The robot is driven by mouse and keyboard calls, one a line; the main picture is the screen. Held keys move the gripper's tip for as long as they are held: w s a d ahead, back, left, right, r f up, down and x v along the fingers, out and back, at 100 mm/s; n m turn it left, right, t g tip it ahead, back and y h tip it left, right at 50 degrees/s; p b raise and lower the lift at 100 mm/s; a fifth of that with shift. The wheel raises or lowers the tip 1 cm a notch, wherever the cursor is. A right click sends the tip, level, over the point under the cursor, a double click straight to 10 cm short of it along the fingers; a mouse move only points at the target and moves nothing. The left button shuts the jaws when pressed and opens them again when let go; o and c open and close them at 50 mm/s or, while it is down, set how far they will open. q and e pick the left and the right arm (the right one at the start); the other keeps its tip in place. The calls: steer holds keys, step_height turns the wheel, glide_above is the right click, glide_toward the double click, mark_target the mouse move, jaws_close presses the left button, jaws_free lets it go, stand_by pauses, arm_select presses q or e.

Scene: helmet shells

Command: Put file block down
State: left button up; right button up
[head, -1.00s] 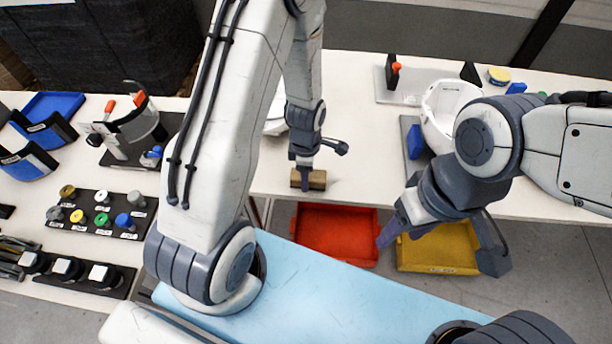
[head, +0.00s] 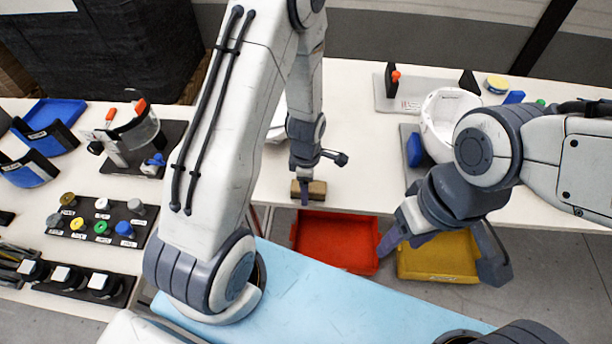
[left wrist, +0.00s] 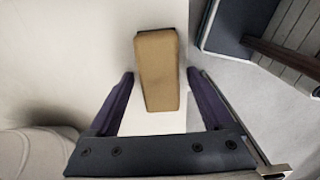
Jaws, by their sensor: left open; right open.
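The file block (head: 316,188) is a small tan-brown block lying on the white table near its front edge, above the red bin. In the left wrist view the block (left wrist: 158,70) lies between the two dark fingers, with a visible gap on each side. My left gripper (left wrist: 158,90) is open around it and not gripping it; in the head view the gripper (head: 306,190) reaches down at the block and partly covers it. My right gripper (head: 440,260) is open and empty over the yellow bin.
A red bin (head: 330,240) and a yellow bin (head: 440,258) stand below the table edge. A white helmet shell (head: 440,125) sits on the right of the table. The side table at left holds caps (head: 102,228) on a dark board and blue visor parts (head: 38,170).

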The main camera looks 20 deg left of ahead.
arm_select(q)
step_height(320, 180, up, 11)
steer(key=s+d+r+m, duration=0.6)
steer(key=s+m, duration=0.3)
steer(key=m, duration=0.5)
steer(key=s+d+r+m+h, duration=0.1)
steer(key=s+d+r+m, duration=0.5)
steer(key=m, duration=0.8)
steer(key=s+d, duration=0.1)
steer(key=s, duration=0.2)
steer(key=shift+r+m, duration=0.25)
steer(key=shift+m, duration=0.05)
